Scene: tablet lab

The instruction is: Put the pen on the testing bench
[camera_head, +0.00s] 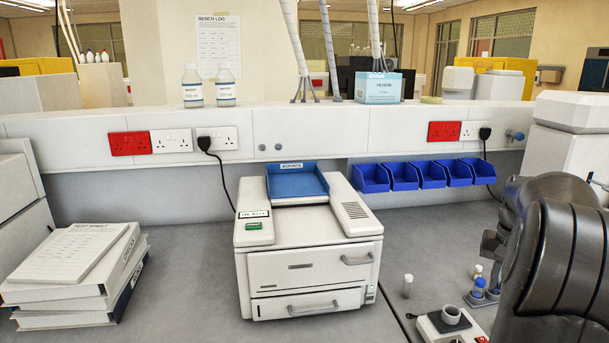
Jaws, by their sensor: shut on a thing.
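A grey bench top (190,270) fills the lower part of the head view; I cannot tell from any label whether it is the testing bench. My dark arm rises at the right edge and covers that part of the bench. My gripper's fingers cannot be made out; they are hidden behind the arm or outside the picture. No pen can be made out in this view.
A white printer-like machine (315,255) with a blue top tray stands mid-bench. A stack of binders (75,275) lies left. Blue bins (405,177) line the back. Small vials (407,286) and a small device (450,322) sit front right. Bare bench lies between binders and machine.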

